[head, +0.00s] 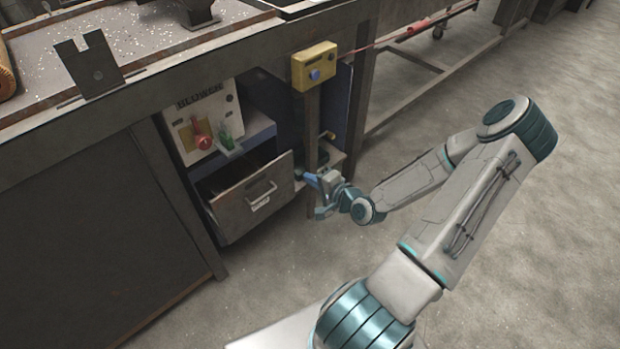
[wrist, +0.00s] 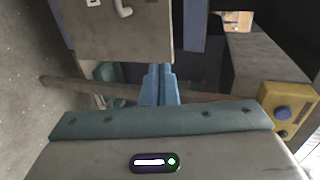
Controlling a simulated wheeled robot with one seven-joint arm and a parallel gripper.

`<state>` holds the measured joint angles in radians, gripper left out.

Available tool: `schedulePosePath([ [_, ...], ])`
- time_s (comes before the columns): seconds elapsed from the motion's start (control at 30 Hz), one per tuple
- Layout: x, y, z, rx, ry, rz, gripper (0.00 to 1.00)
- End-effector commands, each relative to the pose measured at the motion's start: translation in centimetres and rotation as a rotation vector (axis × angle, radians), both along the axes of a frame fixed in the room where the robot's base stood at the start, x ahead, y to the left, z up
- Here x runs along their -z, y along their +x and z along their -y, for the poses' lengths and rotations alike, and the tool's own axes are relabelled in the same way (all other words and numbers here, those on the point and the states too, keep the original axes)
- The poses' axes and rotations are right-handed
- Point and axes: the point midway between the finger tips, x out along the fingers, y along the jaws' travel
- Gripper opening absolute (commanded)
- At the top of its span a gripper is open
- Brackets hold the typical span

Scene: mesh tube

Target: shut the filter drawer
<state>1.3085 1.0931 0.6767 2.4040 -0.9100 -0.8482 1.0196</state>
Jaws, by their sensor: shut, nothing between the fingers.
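The filter drawer (head: 252,197) is a grey metal drawer with a handle (head: 261,193) and a white label on its front. It stands pulled out below the blower panel, with its dark inside showing. My gripper (head: 312,180) is just right of the drawer front, beside the upright post, and appears apart from it. In the wrist view the drawer front (wrist: 120,35) fills the upper left, with part of the handle at the top edge. The blue fingers of my gripper (wrist: 158,72) are together and empty, pointing toward the drawer's edge. The exact gap to the drawer is unclear.
A yellow box with a blue button (head: 314,67) sits on the post (head: 312,125) and also shows in the wrist view (wrist: 288,112). Above the drawer is the blower panel (head: 203,122) with a red knob and green switch. The bench top overhangs. Floor in front is clear.

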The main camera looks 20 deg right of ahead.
Motion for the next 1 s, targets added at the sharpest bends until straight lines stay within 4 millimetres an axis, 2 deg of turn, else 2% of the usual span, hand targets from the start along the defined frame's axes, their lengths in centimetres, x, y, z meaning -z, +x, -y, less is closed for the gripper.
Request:
schedulePosePath([
  [0.33, 2.5, 6.7, -2.3, -0.005, -0.002, 0.000, 0.00],
  [0.5, 2.3, 9.1, -3.0, -0.004, -0.004, -0.001, 0.00],
  [0.7, 2.2, 10.2, -3.3, -0.002, -0.002, -0.002, 0.00],
  [1.0, 2.2, 10.3, -3.4, -0.002, -0.002, -0.002, 0.00],
])
